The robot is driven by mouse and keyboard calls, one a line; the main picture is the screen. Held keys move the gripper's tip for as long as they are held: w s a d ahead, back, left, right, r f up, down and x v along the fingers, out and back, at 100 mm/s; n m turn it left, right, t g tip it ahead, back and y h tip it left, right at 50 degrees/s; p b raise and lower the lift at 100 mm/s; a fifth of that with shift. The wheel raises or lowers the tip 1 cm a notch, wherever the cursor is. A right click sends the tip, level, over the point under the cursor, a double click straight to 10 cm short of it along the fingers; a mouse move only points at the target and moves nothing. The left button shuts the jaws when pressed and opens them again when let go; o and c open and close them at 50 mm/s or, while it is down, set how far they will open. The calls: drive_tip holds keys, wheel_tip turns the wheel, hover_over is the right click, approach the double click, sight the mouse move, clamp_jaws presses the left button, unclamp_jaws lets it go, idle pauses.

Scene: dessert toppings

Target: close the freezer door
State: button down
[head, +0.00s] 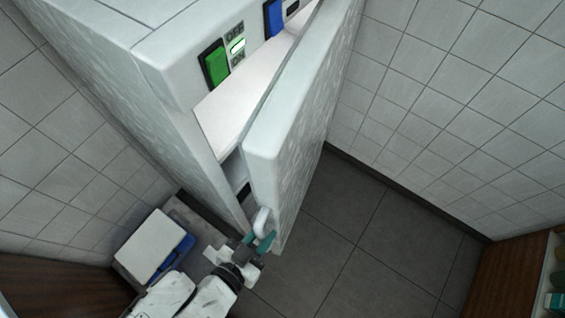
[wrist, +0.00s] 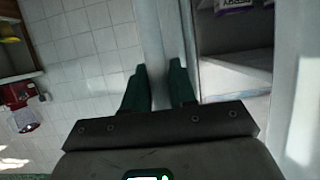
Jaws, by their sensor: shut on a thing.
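The white freezer (head: 170,60) stands at the upper left of the head view, with its door (head: 300,120) partly open and a wedge-shaped gap between door and body. The pale door handle (head: 262,220) is on the door's near edge. My gripper (head: 259,242) is shut on the handle, its green fingers on either side. In the wrist view, my gripper (wrist: 160,75) has a pale upright bar between its fingers, and the freezer's inside (wrist: 235,75) shows to the right. The fingers hide part of the handle.
A green switch (head: 215,63) and a blue switch (head: 274,17) are on the freezer's top front. Tiled walls (head: 460,90) stand on both sides. Dark floor tiles (head: 370,240) are clear right of the door. A wooden shelf unit (head: 510,275) stands lower right.

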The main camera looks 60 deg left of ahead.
drive_tip(key=s+a+m+t+h+p, duration=0.1)
drive_tip(key=s+a+m+h+p, duration=0.1)
drive_tip(key=s+a, duration=0.6)
drive_tip(key=shift+a+m+h, duration=0.4)
drive_tip(key=shift+a+h, duration=0.1)
drive_tip(key=shift+a, duration=1.6)
drive_tip(key=c, duration=1.3)
unclamp_jaws()
drive_tip(key=shift+a, duration=0.15)
drive_tip(key=shift+s, duration=0.1)
drive_tip(key=p+v, duration=0.1)
drive_tip(key=v, duration=0.9)
drive_tip(key=shift+d, duration=0.35)
